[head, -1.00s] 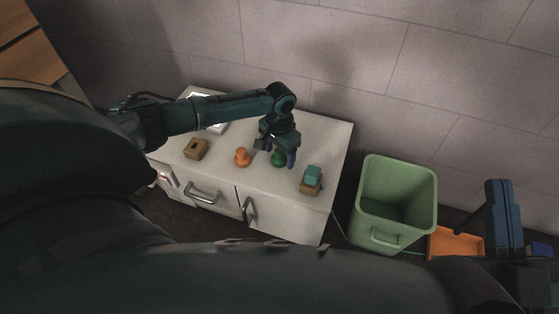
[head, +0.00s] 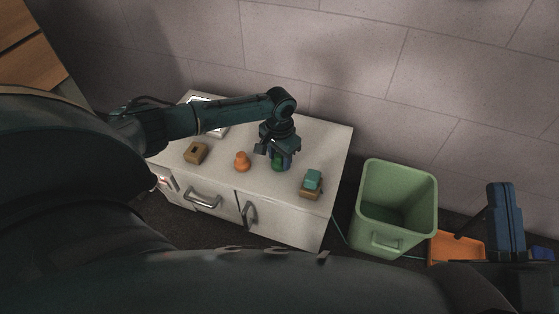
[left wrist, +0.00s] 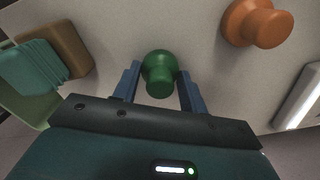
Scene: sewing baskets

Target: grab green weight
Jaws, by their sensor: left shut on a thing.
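The green weight (head: 277,162) stands on the white cabinet top, between an orange weight and a teal-topped block. My left gripper (head: 280,163) reaches down over it, with the blue fingers on either side. In the left wrist view the green weight (left wrist: 159,74) has a round knob towards the camera and sits between the fingertips (left wrist: 159,82). The gripper is shut on it, low at the cabinet top. My right gripper (head: 505,218) shows partly at the lower right, away from the cabinet; its opening is unclear.
The orange weight (head: 241,161) stands left of the green one. A brown block (head: 196,152) with a dark hole is further left. A teal piece (head: 313,178) rests on a brown block at right. A green bin (head: 399,165) and an orange tray (head: 452,248) are right of the cabinet.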

